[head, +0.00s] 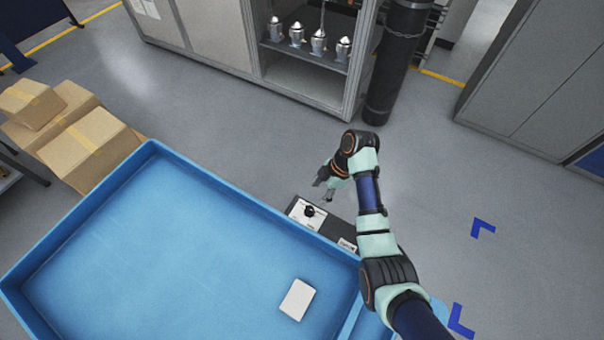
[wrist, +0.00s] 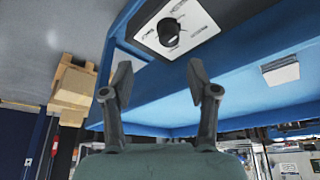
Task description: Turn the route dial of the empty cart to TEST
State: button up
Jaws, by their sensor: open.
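The blue cart (head: 150,165) fills the lower left of the head view; only a white card (head: 297,299) lies in it. The route dial, a black knob (head: 309,211) on a white plate, sits on a dark panel at the cart's far edge. In the wrist view the knob (wrist: 168,32) is at the top centre, with lettering around it too small and turned to read. My gripper (head: 325,190) is close to the dial, apart from it. In the wrist view my gripper (wrist: 162,88) is open and empty, its fingers below the knob in the picture.
Cardboard boxes (head: 85,140) are stacked left of the cart. A grey cabinet (head: 300,75) with several metal housings on its shelf stands at the back, beside a dark chained cylinder (head: 395,65). Floor right of my arm is clear, with blue corner marks (head: 482,228).

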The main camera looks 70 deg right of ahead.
aim_at(310, 209)
jog(key=shift+s+a+f, duration=0.25)
jog(key=shift+a+f, duration=0.55)
jog(key=shift+f, duration=0.25)
jog(key=b+x, duration=0.2)
jog(key=x, duration=0.3)
jog(key=shift+w+f, duration=0.15)
jog(key=shift+f, duration=0.1)
jog(key=shift+w+a+f, duration=0.1)
jog(key=shift+w+f, duration=0.05)
jog(key=shift+f, duration=0.1)
grip_shut()
